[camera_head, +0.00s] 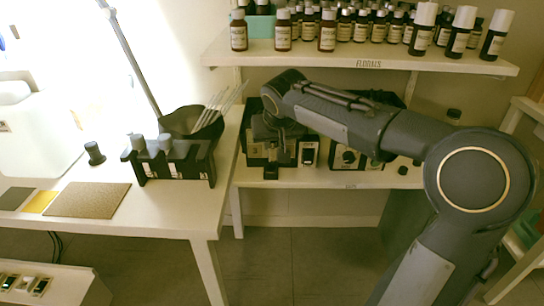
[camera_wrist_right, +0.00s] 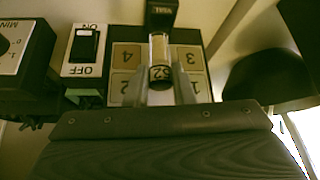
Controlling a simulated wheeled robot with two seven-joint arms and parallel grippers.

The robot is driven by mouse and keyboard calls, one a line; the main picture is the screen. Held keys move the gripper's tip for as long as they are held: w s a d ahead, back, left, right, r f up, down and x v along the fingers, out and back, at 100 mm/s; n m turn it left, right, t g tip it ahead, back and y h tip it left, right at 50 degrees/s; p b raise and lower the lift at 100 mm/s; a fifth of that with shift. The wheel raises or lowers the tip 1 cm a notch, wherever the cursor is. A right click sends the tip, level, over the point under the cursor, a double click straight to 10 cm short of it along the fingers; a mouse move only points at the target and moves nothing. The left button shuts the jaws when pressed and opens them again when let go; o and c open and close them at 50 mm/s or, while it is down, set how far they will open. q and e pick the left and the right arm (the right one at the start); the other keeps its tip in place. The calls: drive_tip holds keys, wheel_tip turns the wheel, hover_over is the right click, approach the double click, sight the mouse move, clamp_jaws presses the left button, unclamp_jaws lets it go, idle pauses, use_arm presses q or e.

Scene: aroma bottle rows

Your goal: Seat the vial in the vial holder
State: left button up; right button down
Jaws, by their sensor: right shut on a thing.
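My right gripper (camera_wrist_right: 163,88) is shut on a clear glass vial (camera_wrist_right: 160,54) with a pale band and a dark label reading "52". The dark vial holder (camera_wrist_right: 162,12), marked "VIAL", is just beyond the vial's far end in the right wrist view. The two look close or overlapping there; I cannot tell whether they touch. In the head view the holder (camera_head: 270,173) is a small black block at the shelf's front. My right gripper (camera_head: 272,128) is above and behind it, partly hidden by the wrist; the vial cannot be made out there. My left gripper is out of view.
A panel with numbered tiles (camera_wrist_right: 126,54) lies behind the vial. An ON/OFF switch (camera_wrist_right: 85,47) and a dial box (camera_wrist_right: 22,50) stand beside it. A bottle shelf (camera_head: 375,59) hangs above my right arm. A black rack (camera_head: 175,165) stands on the left table.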

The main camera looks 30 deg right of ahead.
sight(272, 152)
drive_tip(key=shift+w+f, duration=0.2)
drive_tip(key=shift+f, duration=0.15)
drive_tip(key=shift+w+f+b, duration=0.2)
drive_tip(key=shift+f+b, duration=0.45)
drive_tip(key=shift+f, duration=0.95)
drive_tip(key=shift+f, duration=0.15)
drive_tip(key=c, duration=1.2)
unclamp_jaws()
drive_tip(key=shift+c, duration=0.2)
